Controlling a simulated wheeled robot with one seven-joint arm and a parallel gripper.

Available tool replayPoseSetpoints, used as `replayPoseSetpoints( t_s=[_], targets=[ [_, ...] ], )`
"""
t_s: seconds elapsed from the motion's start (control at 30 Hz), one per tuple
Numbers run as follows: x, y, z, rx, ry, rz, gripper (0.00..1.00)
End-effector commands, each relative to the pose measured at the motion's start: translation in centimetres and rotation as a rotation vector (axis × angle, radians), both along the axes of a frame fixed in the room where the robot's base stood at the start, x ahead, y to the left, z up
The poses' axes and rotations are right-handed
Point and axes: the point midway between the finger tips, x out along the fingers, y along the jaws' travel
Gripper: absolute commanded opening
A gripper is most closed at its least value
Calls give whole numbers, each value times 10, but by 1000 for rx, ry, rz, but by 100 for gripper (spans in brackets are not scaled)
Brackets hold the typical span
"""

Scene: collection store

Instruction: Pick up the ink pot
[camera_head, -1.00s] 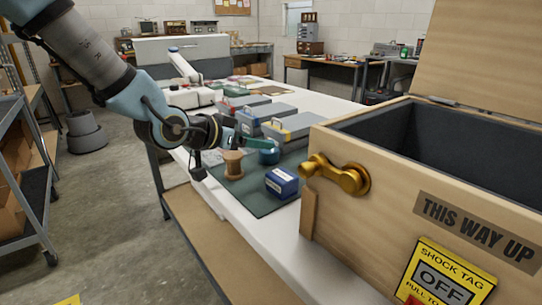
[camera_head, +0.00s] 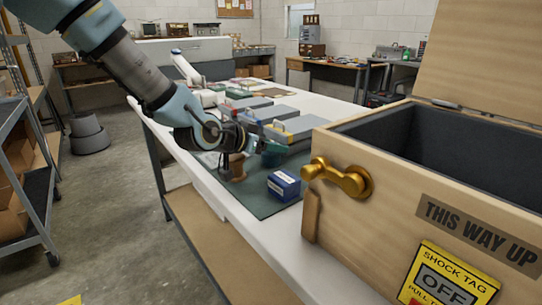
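A small round teal-blue pot (camera_head: 272,159), which looks like the ink pot, stands on a dark green mat (camera_head: 258,203) on the long white table. My gripper (camera_head: 262,147) is just above and left of it, its fingers pointing right. The fingers partly hide the pot, and I cannot tell whether they touch it or how far apart they are. A brown wooden spool (camera_head: 237,168) stands left of the pot, partly behind my gripper. A blue box with a white label (camera_head: 284,185) sits nearer on the mat.
Grey cases with handles (camera_head: 292,128) stand behind the pot. A large wooden crate (camera_head: 400,190) with a brass latch and raised lid fills the right foreground. A grey shelf cart (camera_head: 25,180) stands at the left. The floor between cart and table is clear.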

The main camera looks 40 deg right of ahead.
Motion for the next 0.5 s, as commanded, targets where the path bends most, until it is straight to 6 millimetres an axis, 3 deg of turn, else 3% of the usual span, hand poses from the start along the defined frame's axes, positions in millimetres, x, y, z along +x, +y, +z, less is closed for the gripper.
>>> replayPoseSetpoints(
  t_s=[0.07,0.5],
  targets=[
    [0,0,0,0,0,0,55],
    [0,1,-1,3,1,0,5]
  ],
)
